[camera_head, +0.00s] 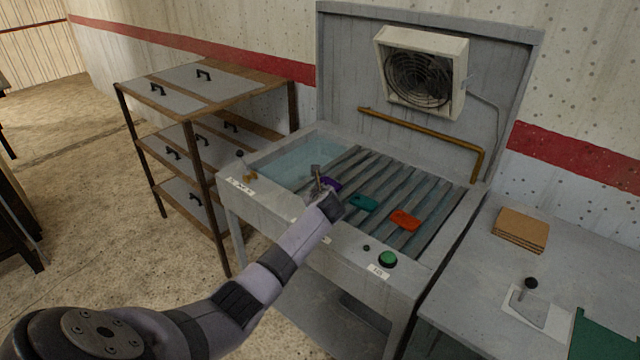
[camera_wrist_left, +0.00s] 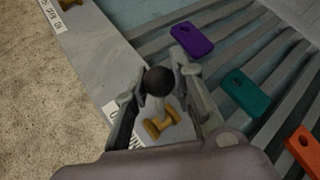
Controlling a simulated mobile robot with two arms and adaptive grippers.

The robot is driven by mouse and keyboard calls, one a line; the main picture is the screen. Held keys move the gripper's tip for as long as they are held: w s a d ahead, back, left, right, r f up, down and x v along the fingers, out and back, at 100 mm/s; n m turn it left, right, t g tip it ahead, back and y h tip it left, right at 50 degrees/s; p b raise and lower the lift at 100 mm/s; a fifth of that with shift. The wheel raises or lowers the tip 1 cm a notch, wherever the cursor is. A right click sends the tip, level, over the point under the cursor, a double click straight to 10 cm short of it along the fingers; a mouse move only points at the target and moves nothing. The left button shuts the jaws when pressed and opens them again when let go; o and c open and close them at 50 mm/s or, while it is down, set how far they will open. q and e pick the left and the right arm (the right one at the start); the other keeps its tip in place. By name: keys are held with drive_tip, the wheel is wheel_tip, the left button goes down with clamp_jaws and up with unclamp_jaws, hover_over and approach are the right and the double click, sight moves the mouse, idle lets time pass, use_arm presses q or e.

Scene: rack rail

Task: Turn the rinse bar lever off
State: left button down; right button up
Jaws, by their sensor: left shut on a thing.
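A lever with a black ball knob (camera_wrist_left: 160,80) and a brass base (camera_wrist_left: 162,123) stands on the front ledge of the grey rail unit (camera_head: 290,212). My left gripper (camera_wrist_left: 161,88) is shut on this lever, its fingers around the knob. In the head view the left gripper (camera_head: 320,182) is over the front ledge and hides most of the lever. A white label (camera_wrist_left: 112,111) beside the lever is partly covered, so its words cannot be read. A similar lever (camera_head: 243,166) stands at the ledge's left end. My right gripper is not in view.
Purple (camera_head: 331,184), teal (camera_head: 363,203) and orange (camera_head: 405,220) tags lie on the slatted bed (camera_head: 390,180) behind the gripper. A green button (camera_head: 388,260) is on the ledge to the right. A brass pipe (camera_head: 420,129) and fan (camera_head: 420,78) are at the back.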

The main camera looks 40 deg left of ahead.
use_arm(q)
drive_tip(key=shift+a+r+p, duration=0.1)
drive_tip(key=shift+a+p, duration=0.2)
drive_tip(key=shift+a, duration=0.2)
drive_tip(key=shift+a+f, duration=0.4)
drive_tip(key=shift+a, duration=0.2)
drive_tip(key=c, duration=1.4)
unclamp_jaws()
drive_tip(key=shift+a+f, duration=0.1)
drive_tip(key=shift+a, duration=0.05)
drive_tip(key=shift+o, duration=0.3)
drive_tip(key=shift+d, duration=0.2)
drive_tip(key=v, duration=1.2)
